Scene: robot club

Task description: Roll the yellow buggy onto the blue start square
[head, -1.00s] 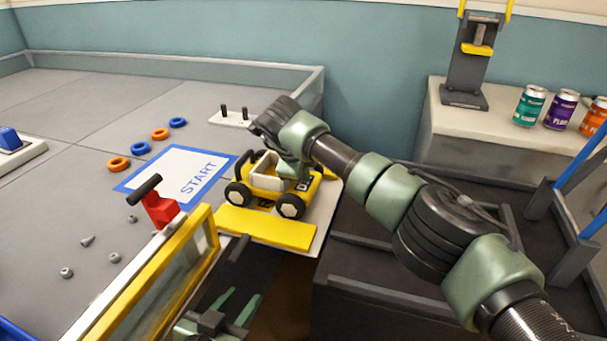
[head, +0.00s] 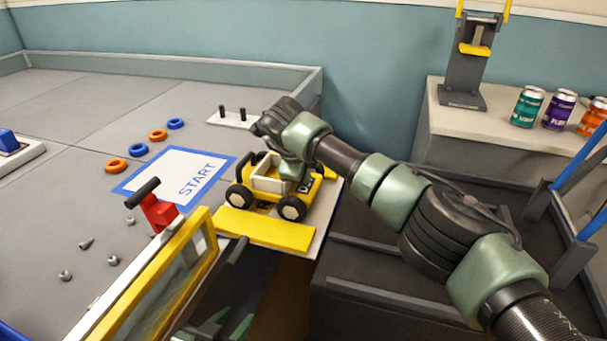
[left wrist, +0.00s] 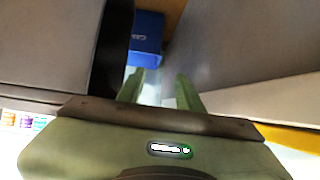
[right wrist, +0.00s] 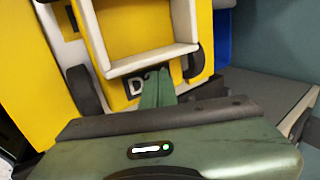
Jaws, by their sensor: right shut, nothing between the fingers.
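The yellow buggy (head: 262,196) has black wheels and a pale open tray. It stands on a white board behind a yellow strip, to the right of the blue-bordered start square (head: 170,176) marked START. My right gripper (right wrist: 157,88) is shut and empty. In the head view the right wrist hides part of the buggy's back. My left gripper (left wrist: 159,90) is open and empty, low in front of the table edge.
A red block with a black handle (head: 158,208) and a yellow-framed panel (head: 150,285) stand at the near edge. Blue and orange rings (head: 158,135) lie beyond the square. A two-peg white plate (head: 232,117) is behind. A blue box (left wrist: 146,38) is below my left gripper.

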